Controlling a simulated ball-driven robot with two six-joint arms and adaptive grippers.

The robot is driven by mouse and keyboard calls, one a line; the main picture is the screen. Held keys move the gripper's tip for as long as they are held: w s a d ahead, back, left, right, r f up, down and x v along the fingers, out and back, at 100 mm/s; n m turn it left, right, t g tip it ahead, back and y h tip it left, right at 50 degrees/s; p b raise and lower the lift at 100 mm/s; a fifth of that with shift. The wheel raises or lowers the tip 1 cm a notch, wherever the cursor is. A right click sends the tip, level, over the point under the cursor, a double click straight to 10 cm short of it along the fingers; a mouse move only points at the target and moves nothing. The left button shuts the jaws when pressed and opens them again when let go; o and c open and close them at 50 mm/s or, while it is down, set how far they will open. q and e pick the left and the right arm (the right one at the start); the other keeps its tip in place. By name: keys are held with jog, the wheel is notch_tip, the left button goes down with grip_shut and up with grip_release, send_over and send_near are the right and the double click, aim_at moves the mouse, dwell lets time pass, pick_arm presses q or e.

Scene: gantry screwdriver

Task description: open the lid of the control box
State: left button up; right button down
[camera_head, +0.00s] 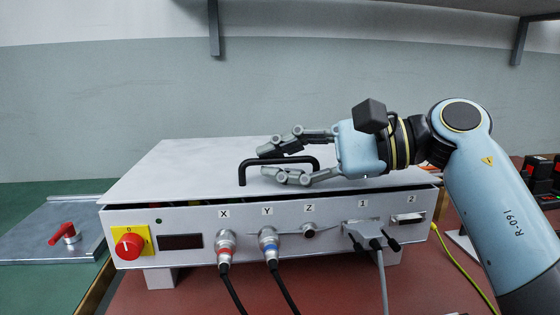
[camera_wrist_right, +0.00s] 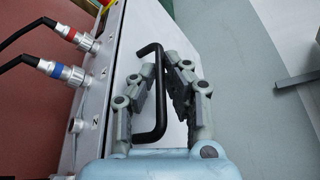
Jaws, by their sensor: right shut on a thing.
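The control box (camera_head: 182,219) is a pale grey case with a front panel. Its flat lid (camera_head: 185,160) is slightly raised at the front, with a dark gap and bits of colour showing beneath. A black bar handle (camera_head: 242,173) stands on the lid. My right gripper (camera_head: 264,162) comes from the right and is shut on the handle, its fingers on either side of the bar. The right wrist view also shows the handle (camera_wrist_right: 161,110) between the fingers (camera_wrist_right: 160,68). My left gripper is out of view.
Cables (camera_head: 277,285) plug into the front panel beside a red knob (camera_head: 129,244). A metal plate with a red lever (camera_head: 62,236) lies at left. Black and red items (camera_head: 540,178) stand at far right. A shelf (camera_head: 480,8) hangs above; the space over the lid is clear.

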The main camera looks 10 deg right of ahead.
pick_arm(q)
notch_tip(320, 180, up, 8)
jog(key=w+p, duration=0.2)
jog(key=p, duration=0.6)
pick_arm(e)
jog(key=w+r+m+g+h, duration=0.1)
jog(key=w+r+m+g, duration=0.2)
jog(key=w+r, duration=0.4)
jog(key=shift+r+m, duration=0.9)
jog(key=shift+r, duration=2.85)
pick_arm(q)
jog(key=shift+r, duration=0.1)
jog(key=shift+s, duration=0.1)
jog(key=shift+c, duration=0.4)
